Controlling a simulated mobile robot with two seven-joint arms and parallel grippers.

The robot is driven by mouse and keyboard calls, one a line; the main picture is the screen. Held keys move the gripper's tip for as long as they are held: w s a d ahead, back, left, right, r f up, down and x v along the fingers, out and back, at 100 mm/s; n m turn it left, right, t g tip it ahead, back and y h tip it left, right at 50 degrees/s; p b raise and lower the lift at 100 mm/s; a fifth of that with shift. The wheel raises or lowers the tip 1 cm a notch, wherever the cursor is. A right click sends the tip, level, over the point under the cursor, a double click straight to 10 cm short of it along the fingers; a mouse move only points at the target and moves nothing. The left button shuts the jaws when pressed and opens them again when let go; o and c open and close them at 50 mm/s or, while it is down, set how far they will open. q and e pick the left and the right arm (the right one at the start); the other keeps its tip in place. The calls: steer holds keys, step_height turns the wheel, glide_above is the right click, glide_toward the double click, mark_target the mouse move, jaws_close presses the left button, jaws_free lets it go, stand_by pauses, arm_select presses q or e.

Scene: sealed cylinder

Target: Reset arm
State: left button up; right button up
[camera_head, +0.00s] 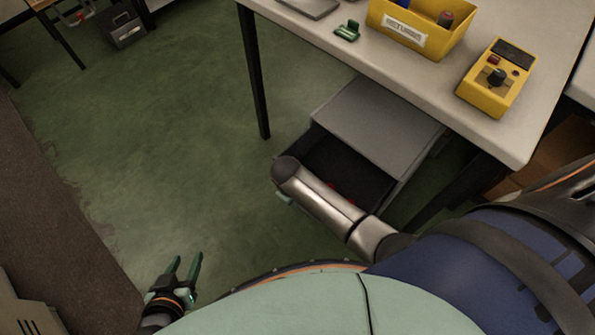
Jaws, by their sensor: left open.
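My left gripper (184,270) is low at the left, over the green floor. Its two green fingers are apart, with nothing between them. My right arm comes in from the right and reaches over the open drawer (400,194) under the table. I cannot make out the right gripper. A small pale green piece shows beside the end of that arm's link, and I cannot tell what it is.
The table (505,133) holds a yellow labelled bin (449,42) with items inside, a yellow box with a black knob (483,97), and a small green object (347,31). A dark table leg (254,80) stands left of the grey drawer cabinet (372,110).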

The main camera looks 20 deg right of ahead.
steer(key=shift+s, duration=0.1)
steer(key=s+a+r+m+t+y, duration=0.2)
steer(key=s+r+t+y, duration=0.3)
steer(key=s+r+t, duration=0.55)
arm_select(q)
step_height(320, 180, up, 13)
steer(key=s+a+p, duration=0.1)
steer(key=a+p, duration=0.2)
steer(key=p, duration=1.4)
steer(key=shift+s+n+y+p, duration=0.2)
steer(key=shift+n+y+p, duration=0.1)
steer(key=shift+y+p, duration=0.1)
arm_select(e)
step_height(320, 180, up, 15)
steer(key=w+d+g, duration=0.1)
steer(key=d+g, duration=0.1)
steer(key=shift+d+f+m+h, duration=0.15)
steer(key=shift+d+m+h, duration=0.1)
steer(key=shift+m+h, duration=0.05)
